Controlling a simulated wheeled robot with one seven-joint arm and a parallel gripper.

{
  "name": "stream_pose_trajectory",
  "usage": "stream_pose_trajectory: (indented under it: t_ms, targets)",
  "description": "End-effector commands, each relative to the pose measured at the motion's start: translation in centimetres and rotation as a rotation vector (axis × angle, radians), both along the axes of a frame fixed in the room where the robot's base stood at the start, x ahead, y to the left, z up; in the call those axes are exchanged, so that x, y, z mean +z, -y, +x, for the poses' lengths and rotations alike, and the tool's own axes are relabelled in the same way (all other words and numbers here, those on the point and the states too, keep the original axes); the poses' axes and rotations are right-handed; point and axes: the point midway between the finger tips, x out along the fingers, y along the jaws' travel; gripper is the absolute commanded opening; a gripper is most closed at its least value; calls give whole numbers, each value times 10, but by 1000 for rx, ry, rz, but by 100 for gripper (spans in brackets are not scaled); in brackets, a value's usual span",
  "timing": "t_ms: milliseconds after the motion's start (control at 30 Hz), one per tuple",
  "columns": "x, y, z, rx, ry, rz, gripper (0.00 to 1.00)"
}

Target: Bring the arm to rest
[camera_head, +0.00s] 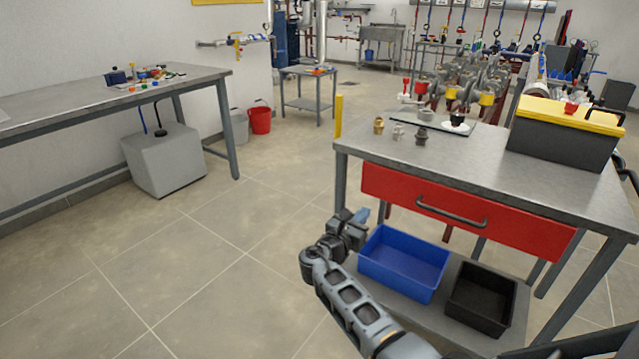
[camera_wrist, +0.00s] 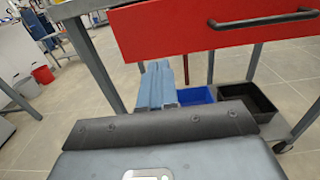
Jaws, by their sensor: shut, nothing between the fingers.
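My arm reaches up from the bottom of the head view, in front of the left part of the workbench (camera_head: 435,160). My gripper (camera_head: 362,218) is at its end, small in this view, beside the left front leg and below the bench top. In the wrist view my gripper's blue-grey fingers (camera_wrist: 157,72) lie together with nothing between them. They point towards the space under the red drawer (camera_wrist: 205,28). Nothing is held.
A blue bin (camera_head: 403,262) and a black bin (camera_head: 480,298) stand on the lower shelf, close to my gripper. A yellow-lidded toolbox (camera_head: 562,145) and small fittings (camera_head: 422,137) are on the bench. The floor (camera_head: 190,270) to the left is clear.

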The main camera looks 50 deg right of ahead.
Motion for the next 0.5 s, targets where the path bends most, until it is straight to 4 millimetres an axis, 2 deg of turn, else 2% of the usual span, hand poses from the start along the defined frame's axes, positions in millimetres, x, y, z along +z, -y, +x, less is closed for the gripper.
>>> stream_pose_trajectory:
  t_ms: [267,367,500]
  targets:
    - [-5,-4,-2,11,9,14,0]
    - [-25,-20,-9,49,54,70,0]
    - [-72,-63,-32,143,190,234,0]
